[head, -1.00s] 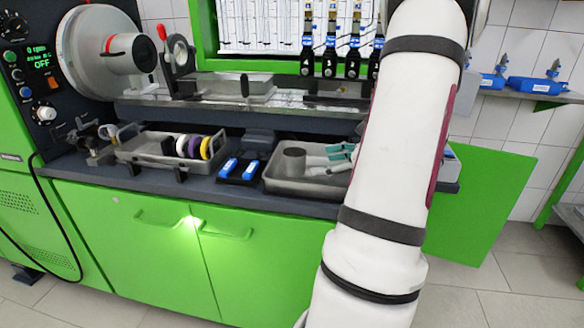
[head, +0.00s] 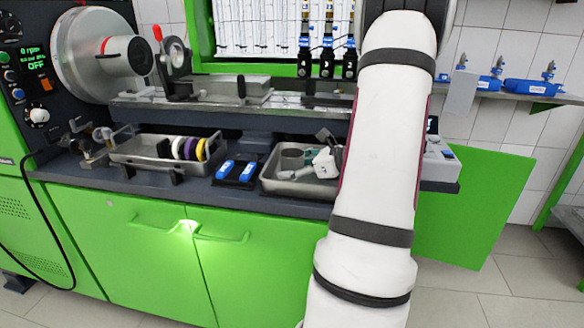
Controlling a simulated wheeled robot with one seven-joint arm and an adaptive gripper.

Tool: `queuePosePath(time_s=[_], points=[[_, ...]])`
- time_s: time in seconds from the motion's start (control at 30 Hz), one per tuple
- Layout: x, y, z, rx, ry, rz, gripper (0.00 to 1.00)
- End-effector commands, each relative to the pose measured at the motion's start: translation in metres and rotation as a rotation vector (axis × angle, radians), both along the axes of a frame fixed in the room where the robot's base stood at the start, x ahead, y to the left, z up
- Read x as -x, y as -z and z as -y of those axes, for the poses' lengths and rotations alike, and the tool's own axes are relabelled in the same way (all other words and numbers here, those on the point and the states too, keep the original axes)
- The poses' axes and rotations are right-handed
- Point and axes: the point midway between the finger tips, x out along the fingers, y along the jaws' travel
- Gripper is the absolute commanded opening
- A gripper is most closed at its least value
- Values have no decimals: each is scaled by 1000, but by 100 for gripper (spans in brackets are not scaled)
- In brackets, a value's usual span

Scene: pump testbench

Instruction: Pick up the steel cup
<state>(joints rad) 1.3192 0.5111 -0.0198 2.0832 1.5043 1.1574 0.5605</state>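My white arm hides the tray's right side.
Blue-topped items (head: 236,171) lie left of the tray. Further left a metal rack (head: 128,158) holds several coloured rings. A metal rail (head: 220,108) runs behind the tray. Green cabinet doors (head: 150,250) are below the bench.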

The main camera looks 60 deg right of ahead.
Motion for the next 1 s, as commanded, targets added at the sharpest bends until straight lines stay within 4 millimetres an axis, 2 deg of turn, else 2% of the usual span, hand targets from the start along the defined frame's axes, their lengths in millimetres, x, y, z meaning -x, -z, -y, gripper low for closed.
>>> queuePosePath(time_s=[0.07, 0.3, 0.77, 1.0], points=[[0, 1, -1, -2, -1, -1, 73], [0, 2, -2, -5, -3, -1, 20], [0, 2, -3, -7, -5, -6, 19], [0, -10, -2, -5, -4, -4, 19]])
